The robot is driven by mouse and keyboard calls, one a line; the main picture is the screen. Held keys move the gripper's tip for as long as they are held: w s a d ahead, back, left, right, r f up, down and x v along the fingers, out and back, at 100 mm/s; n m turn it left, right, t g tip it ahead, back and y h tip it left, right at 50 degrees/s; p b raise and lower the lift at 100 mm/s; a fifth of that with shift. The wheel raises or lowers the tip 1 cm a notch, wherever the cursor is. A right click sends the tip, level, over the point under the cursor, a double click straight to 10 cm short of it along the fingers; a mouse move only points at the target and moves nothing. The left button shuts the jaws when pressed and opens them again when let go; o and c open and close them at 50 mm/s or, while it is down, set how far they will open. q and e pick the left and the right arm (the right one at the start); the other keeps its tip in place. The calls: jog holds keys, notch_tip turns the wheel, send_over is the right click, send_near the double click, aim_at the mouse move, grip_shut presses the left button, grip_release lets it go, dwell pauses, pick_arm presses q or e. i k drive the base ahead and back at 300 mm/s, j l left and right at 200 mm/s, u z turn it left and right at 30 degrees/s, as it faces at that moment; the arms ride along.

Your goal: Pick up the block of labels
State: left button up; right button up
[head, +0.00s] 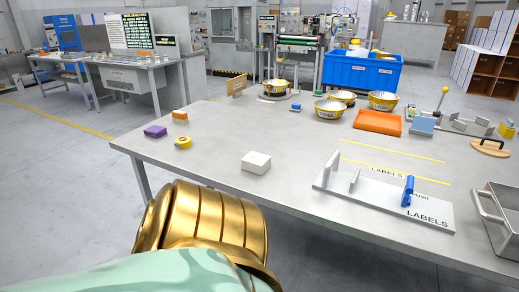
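A white block (256,162), which looks like the block of labels, lies flat on the grey table (225,140), left of the table's middle and close to the front edge. Nothing touches it. To its right stands a white labels holder (328,178) marked "LABELS", with a white upright, a blue upright and an open bed. Neither of my grippers shows in the head view. A gold and mint-green part of my own body fills the lower left, in front of the table edge.
A purple block (155,132), an orange block (180,115) and a yellow tape measure (183,142) lie left of the white block. Bowls (328,109), an orange tray (377,122) and a blue bin (361,72) stand farther back. A metal pan (497,218) is at the right. The table around the white block is clear.

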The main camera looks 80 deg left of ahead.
aim_at(254, 162)
jog(key=u, duration=1.1)
jog(key=i+u, duration=0.15)
jog(key=u, duration=0.35)
jog(key=l+u, duration=0.2)
jog(key=u, duration=0.25)
jog(key=i+l+u, duration=0.15)
jog(key=u, duration=0.35)
jog(key=l+u, duration=0.2)
jog(key=u, duration=0.3)
jog(key=l+u, duration=0.35)
jog(key=l, duration=0.5)
jog(key=l+u, duration=0.35)
jog(key=l, duration=0.5)
